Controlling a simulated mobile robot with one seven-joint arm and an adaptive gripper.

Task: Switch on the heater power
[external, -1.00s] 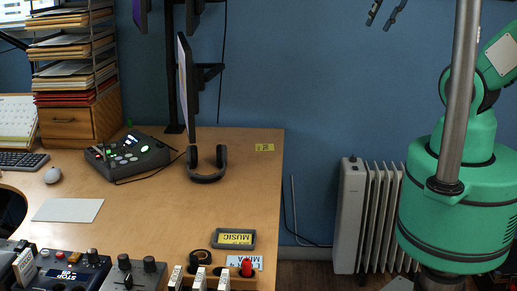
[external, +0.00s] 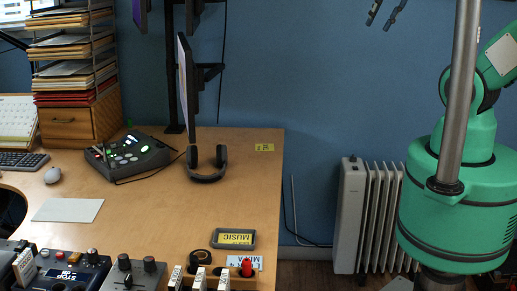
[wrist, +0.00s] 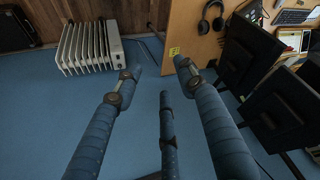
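The heater (external: 350,215) is a white finned radiator standing on the floor against the blue wall, right of the desk. A small dark knob (external: 352,158) shows on top of its end panel; its setting is too small to read. In the wrist view the heater (wrist: 88,46) is at the upper left, with its end panel facing right. My gripper (external: 385,12) shows only as dark fingertips at the top edge of the external view, high above the heater.
A wooden desk (external: 262,180) stands left of the heater, with headphones (external: 207,176), a monitor (external: 186,90) and a control box (external: 128,158) on it. A yellow label (external: 264,147) lies near its right edge. Wall space above the heater is clear.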

